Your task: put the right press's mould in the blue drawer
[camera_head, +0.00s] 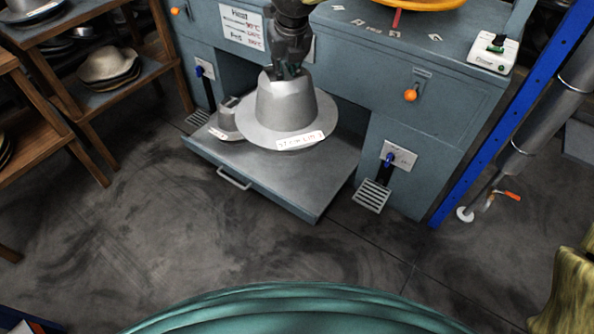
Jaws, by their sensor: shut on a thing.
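A grey metal hat-shaped mould (284,104) with a wide brim and a white label on its front brim is at the blue drawer. My gripper (286,72) comes down from above and is shut on the top of its crown. The blue-grey drawer (300,182) is pulled out low at the front of the press cabinet. The mould is upright over the drawer's back part; I cannot tell whether its brim touches the drawer floor. The right press shows only as part of an orange-yellow round piece (418,4) at the top edge.
A smaller grey mould (227,120) with a label stands at the drawer's back left, close beside the held brim. The drawer's front and right are bare. A blue post (512,105) stands right; wooden shelves with hats (108,66) stand left. Floor in front is clear.

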